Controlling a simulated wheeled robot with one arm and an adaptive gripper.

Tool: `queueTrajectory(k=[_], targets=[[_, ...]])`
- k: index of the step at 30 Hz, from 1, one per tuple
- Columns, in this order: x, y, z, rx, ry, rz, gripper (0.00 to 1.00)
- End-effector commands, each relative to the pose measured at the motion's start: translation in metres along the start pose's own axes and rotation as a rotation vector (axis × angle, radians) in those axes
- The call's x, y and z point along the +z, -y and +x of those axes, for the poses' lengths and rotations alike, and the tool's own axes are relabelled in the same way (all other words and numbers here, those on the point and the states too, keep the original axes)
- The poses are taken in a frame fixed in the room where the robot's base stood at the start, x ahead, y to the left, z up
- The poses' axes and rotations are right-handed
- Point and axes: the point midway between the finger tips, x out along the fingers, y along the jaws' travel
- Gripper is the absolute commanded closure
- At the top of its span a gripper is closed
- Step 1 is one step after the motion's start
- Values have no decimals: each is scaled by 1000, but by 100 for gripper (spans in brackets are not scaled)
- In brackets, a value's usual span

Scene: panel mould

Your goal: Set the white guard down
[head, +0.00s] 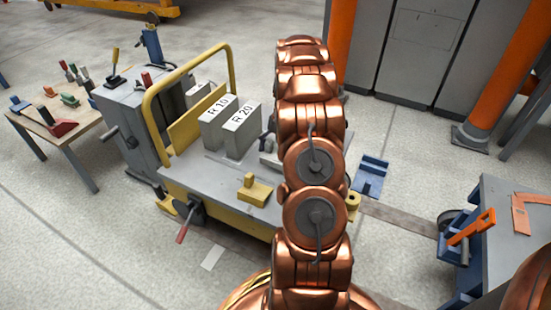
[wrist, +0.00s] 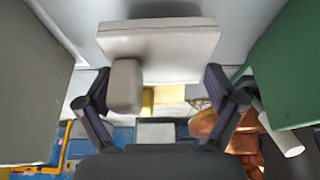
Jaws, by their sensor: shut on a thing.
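The white guard (wrist: 160,48) shows in the wrist view as a pale slab with a rounded grey block (wrist: 125,86) at its lower left. It lies between the two dark fingers of my gripper (wrist: 158,82), which is shut on it. The exact contact is hard to see. In the head view my copper-coloured arm hides the gripper and the guard.
A grey bench (head: 225,180) with a yellow rail bears blocks marked R 10 (head: 213,124) and R 20 (head: 240,130) and a yellow block (head: 254,190). In the wrist view a grey body (wrist: 30,80) stands left and a green one (wrist: 290,70) right.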

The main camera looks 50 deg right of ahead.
Motion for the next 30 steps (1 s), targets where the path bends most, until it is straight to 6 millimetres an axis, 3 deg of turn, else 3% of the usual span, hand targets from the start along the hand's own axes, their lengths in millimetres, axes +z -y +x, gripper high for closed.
queueTrajectory(k=[4,15,16,17,30], targets=[[7,0,19,-2,-3,0,45],[8,0,20,-1,-3,0,45],[8,0,21,-1,-3,0,6],[8,0,20,-1,-3,0,3],[7,0,16,-1,-1,0,0]])
